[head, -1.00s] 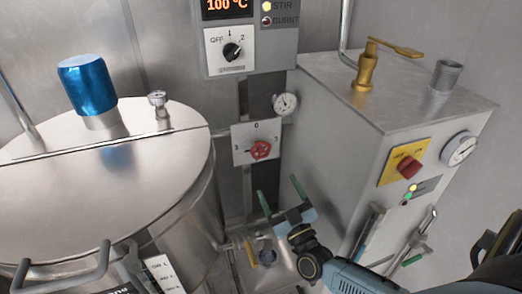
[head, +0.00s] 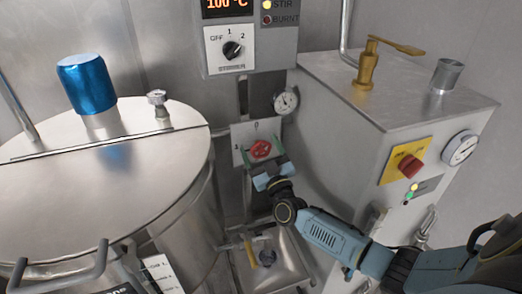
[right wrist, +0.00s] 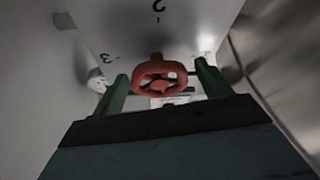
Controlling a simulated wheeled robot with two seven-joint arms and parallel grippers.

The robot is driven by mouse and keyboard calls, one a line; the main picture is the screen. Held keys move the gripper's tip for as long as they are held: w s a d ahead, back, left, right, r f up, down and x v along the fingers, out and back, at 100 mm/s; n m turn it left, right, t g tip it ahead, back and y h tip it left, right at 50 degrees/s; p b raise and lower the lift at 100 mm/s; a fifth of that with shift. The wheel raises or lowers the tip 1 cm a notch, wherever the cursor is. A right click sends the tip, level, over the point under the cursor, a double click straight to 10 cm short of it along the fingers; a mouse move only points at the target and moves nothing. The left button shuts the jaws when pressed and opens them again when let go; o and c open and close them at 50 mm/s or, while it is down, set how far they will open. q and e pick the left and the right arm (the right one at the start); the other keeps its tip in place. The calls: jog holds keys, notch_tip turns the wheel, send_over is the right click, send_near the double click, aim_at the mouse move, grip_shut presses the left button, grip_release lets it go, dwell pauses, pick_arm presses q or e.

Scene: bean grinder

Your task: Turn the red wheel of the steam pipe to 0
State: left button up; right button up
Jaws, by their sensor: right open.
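The red wheel (head: 261,149) sits on a white dial plate (head: 238,136) in the middle of the head view, with a 0 at the plate's top. In the right wrist view the red wheel (right wrist: 160,78) lies between the two green fingers, with dial marks on the plate behind it. My right gripper (head: 264,163) is open, its fingers on either side of the wheel. I cannot tell whether a finger touches the rim. The wheel's lower part is partly covered by the gripper in the head view. My left gripper is not in view.
A steel drum (head: 150,180) with a blue cap (head: 87,84) stands at left. A steel box (head: 365,120) with a brass lever (head: 367,68) and a red switch (head: 410,165) stands at right. A small gauge (head: 285,100) sits just above the dial plate.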

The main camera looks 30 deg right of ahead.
jog(key=c, duration=1)
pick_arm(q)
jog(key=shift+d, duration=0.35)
